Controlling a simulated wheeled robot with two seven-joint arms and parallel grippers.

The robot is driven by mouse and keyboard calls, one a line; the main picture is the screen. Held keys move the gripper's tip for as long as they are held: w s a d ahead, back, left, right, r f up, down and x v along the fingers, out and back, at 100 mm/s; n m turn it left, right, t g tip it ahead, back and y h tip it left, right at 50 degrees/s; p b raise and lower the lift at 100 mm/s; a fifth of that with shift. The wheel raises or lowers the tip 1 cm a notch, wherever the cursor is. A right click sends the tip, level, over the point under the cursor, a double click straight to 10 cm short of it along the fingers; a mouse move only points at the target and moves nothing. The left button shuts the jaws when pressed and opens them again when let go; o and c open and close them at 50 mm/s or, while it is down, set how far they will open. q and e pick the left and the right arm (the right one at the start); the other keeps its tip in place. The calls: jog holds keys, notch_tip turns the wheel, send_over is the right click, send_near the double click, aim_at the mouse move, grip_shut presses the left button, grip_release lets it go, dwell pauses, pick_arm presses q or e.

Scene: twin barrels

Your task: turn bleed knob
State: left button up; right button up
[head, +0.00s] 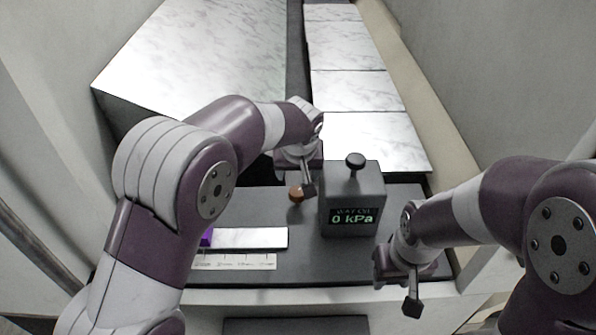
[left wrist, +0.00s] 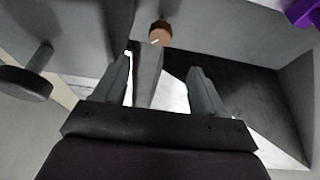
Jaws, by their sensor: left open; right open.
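A small brown-orange knob (head: 296,195) sits on the dark grey panel, left of a grey box (head: 352,199) with a green display reading 0 kPa. A black knob (head: 355,160) stands on top of the box. I cannot tell from labels which is the bleed knob. My left gripper (head: 308,188) is open, beside the brown knob and left of the box. In the left wrist view, the brown knob (left wrist: 160,32) lies beyond the open fingers (left wrist: 161,80), apart from them, and the black knob (left wrist: 25,84) is at left. My right gripper (head: 412,304) is open and empty, low at right.
A purple piece (head: 206,238) is at the left end of a pale strip (head: 250,238), with a printed scale (head: 235,262) in front. Marble-topped blocks (head: 368,140) stand behind the panel. Walls close in at both sides. The panel's front right is under my right arm.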

pick_arm(q)
jog(key=w+a+n+g+p, duration=0.15)
jog(key=w+a+p, duration=0.25)
jog(key=a+p, duration=0.5)
jog(key=m+g+h+b, duration=0.3)
jog(key=m+h, duration=0.2)
jog(key=m, duration=1.5)
send_over(297, 191)
jog(key=a, duration=0.3)
notch_tip(297, 191, down, 7)
jog(key=f, duration=0.1)
jog(key=d+f, duration=0.1)
jog(key=f, duration=0.1)
jog(key=shift+d+n+y+b, duration=0.25)
jog(key=shift+d+y+b, duration=0.05)
jog(key=shift+p+x, duration=0.65)
jog(key=shift+x, duration=0.1)
jog(key=shift+d+f, duration=0.1)
jog(key=shift+f, duration=0.1)
